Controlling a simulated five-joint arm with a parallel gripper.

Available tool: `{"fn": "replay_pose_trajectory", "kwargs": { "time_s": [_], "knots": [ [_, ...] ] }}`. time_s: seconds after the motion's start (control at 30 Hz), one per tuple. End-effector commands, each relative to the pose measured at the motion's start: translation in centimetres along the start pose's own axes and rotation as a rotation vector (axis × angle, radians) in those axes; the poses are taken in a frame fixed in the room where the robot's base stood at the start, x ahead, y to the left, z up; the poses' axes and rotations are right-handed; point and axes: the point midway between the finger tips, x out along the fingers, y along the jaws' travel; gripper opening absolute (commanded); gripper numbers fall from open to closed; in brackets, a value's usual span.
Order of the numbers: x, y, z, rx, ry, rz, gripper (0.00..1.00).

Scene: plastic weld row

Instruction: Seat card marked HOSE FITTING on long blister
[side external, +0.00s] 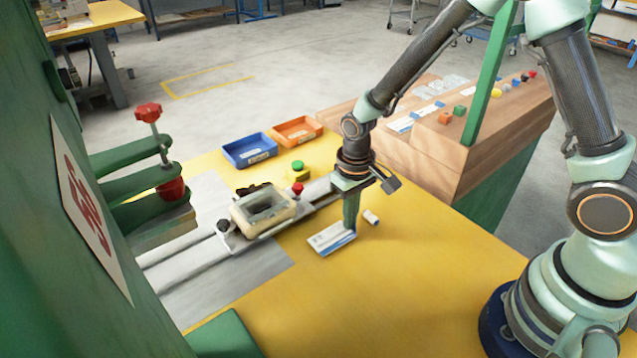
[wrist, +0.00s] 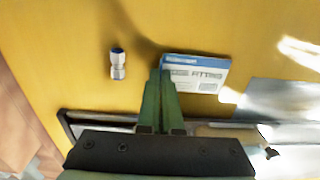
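The card (wrist: 205,80), white with a blue band and letters reading FITTING, is at my fingertips in the wrist view; the left part of its print is hard to read. It also shows in the side view (side external: 330,241), low over or on the yellow table. My gripper (side external: 350,228) points down at the card's right end there. Its two green fingers (wrist: 161,76) are close together at the card's left edge in the wrist view; I cannot tell whether they pinch it. A cream nest with a clear window-like middle (side external: 264,210), perhaps holding the blister, sits on the slide, left of the card.
A small white and metal fitting (side external: 371,217) lies on the table beside my gripper. Blue (side external: 249,151) and orange (side external: 298,130) trays stand behind. The green press (side external: 150,190) with a red knob stands at left. Red and green buttons are near the nest. The front table is clear.

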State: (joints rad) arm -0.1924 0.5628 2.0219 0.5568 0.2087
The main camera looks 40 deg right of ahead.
Motion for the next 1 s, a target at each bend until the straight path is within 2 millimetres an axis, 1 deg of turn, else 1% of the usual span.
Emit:
{"fn": "replay_pose_trajectory", "kwargs": {
  "time_s": [0.6,0.73,1.0],
  "knots": [
    [-3.4,0.0,0.0,0.0,0.001,0.0,0.0],
    [-3.8,0.0,0.0,0.0,0.0,0.0,0.0],
    [-3.8,0.0,0.0,0.0,-0.001,0.0,0.0]
  ]
}}
